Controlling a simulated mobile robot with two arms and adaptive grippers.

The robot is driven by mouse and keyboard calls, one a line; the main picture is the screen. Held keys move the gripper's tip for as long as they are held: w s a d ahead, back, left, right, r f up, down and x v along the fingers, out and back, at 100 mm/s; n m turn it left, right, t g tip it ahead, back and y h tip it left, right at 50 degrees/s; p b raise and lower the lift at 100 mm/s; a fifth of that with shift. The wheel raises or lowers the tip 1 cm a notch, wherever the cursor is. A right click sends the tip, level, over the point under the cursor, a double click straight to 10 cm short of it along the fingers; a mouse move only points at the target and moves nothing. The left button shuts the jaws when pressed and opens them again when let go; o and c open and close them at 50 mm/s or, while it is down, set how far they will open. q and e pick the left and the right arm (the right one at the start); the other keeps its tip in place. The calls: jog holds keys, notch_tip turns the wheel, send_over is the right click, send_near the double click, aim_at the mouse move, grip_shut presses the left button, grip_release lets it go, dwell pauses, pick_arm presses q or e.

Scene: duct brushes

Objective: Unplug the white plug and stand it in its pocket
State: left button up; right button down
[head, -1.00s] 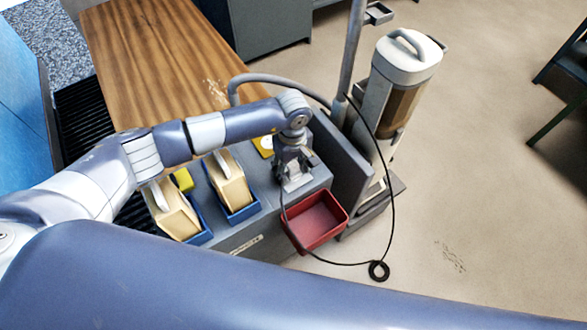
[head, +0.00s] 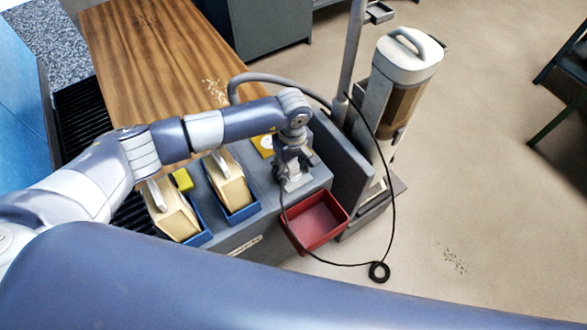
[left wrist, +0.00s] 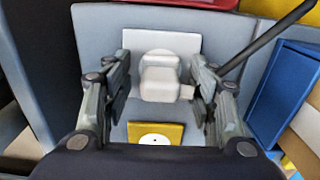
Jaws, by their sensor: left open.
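The white plug (left wrist: 158,82) sits on a pale square plate (left wrist: 134,40) in the left wrist view. My left gripper (left wrist: 161,72) is open, with one finger on each side of the plug. Gaps show between the fingers and the plug. In the head view my left gripper (head: 293,177) points down at the right end of the grey bench and mostly hides the plug. A yellow square with a white disc (left wrist: 155,133) lies beside the plate. I cannot make out which spot is the plug's pocket. My right gripper is not in view.
A red bin (head: 318,222) hangs at the bench's front right. A black cord (head: 393,215) loops over the floor to the tall vacuum unit (head: 405,60). A grey upright panel (head: 345,165) stands close right.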

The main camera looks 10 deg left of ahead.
aim_at(293, 164)
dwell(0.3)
pick_arm(q)
grip_shut()
jog(key=shift+r, duration=0.1)
jog(key=shift+r+p, duration=1.45)
jog(key=shift+r, duration=1.4)
jog(key=shift+r, duration=0.1)
jog(key=shift+r+p, duration=0.5)
jog(key=shift+r, duration=1)
